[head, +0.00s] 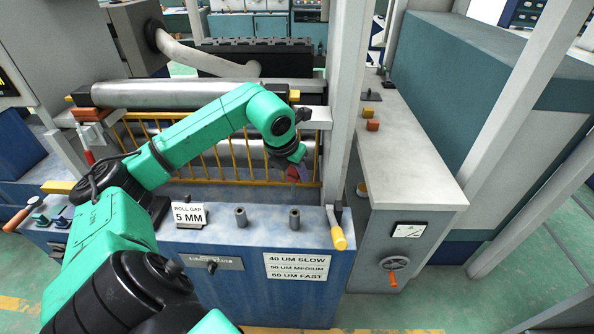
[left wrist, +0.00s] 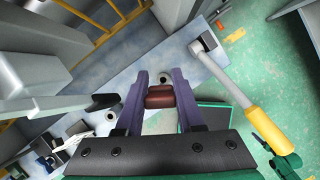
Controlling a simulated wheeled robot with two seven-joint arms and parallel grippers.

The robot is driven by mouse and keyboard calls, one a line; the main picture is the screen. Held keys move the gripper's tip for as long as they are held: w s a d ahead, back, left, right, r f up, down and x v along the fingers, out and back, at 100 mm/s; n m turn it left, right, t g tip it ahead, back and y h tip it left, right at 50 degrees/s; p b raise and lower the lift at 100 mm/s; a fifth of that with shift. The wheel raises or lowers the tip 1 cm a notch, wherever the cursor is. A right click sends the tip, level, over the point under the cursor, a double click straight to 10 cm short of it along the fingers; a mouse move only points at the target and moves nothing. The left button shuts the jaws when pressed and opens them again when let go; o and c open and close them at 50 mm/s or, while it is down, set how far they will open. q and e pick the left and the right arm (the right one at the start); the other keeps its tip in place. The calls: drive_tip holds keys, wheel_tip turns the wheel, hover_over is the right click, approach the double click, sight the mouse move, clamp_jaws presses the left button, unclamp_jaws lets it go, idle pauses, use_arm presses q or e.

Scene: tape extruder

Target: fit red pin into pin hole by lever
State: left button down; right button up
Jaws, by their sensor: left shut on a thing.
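My left gripper (head: 298,173) is above the blue machine's top, near the yellow guard rail. In the left wrist view its two purple fingers (left wrist: 159,98) are shut on the dark red pin (left wrist: 159,96). A grey cylindrical pin hole (head: 294,218) stands on the machine top beside the lever; in the left wrist view its rim (left wrist: 163,77) shows just beyond the pin, partly hidden by it. The pin is apart from the hole in the head view. The lever with a yellow handle (head: 338,236) hangs over the front edge. My right gripper is not in view.
A second grey cylinder (head: 240,217) stands to the left, next to the roll gap sign (head: 189,215). The yellow guard rail (head: 224,160) and rollers lie behind. A grey post (head: 342,110) rises to the right of the gripper.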

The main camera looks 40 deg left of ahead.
use_arm(q)
drive_tip(key=shift+w+f, duration=0.15)
drive_tip(key=shift+f, duration=0.3)
wheel_tip(320, 180, down, 5)
drive_tip(key=b, duration=0.5)
drive_tip(key=shift+w+f, duration=0.1)
drive_tip(key=shift+b, duration=0.35)
idle(0.6)
drive_tip(key=shift+f+b, duration=0.6)
drive_tip(key=shift+f, duration=0.05)
drive_tip(key=shift+f+b, duration=2.6)
drive_tip(key=shift+f, duration=0.3)
drive_tip(key=shift+c, duration=2.2)
unclamp_jaws()
drive_tip(key=shift+r, duration=0.1)
